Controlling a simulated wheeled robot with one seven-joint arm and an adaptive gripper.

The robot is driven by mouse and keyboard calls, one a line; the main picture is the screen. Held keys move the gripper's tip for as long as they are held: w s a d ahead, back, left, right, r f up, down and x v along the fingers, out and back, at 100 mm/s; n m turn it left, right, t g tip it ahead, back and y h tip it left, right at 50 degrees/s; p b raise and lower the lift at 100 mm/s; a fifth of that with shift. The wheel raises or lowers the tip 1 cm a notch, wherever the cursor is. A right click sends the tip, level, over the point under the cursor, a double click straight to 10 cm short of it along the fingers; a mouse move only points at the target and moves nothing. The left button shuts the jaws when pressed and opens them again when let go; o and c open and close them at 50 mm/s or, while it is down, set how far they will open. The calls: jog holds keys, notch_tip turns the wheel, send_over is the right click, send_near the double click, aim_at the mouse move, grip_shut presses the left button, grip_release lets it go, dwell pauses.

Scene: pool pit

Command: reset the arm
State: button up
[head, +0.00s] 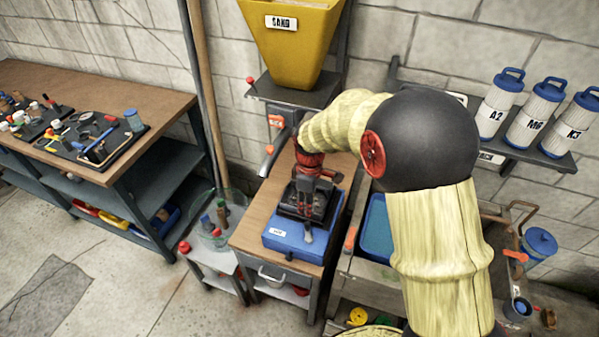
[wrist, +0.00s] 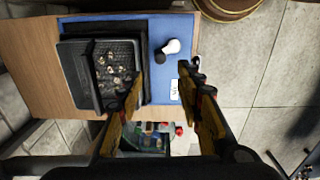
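My arm reaches from the right of the head view over a small wooden stand (head: 256,213). The black tray (wrist: 85,50) there holds many small pale bits. The fingers hide part of the tray's edge.
A yellow sand hopper (head: 290,45) hangs on the wall behind my arm. A workbench (head: 70,85) with tools stands left. White canisters (head: 535,110) sit on a shelf at right. A blue tray (head: 378,230) is beside my arm. Open floor (head: 100,270) lies front left.

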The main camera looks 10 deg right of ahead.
jog(key=s+d+r+m+t+b, duration=0.2)
jog(key=s+r+m+t, duration=0.3)
jog(key=s+r+m, duration=0.6)
jog(key=s+r, duration=1)
jog(key=s, duration=0.3)
jog(key=shift+s+d+r+m+b, duration=0.2)
jog(key=shift+s+r+m+b, duration=0.1)
jog(key=shift+s+m+b, duration=0.1)
jog(key=shift+c, duration=0.8)
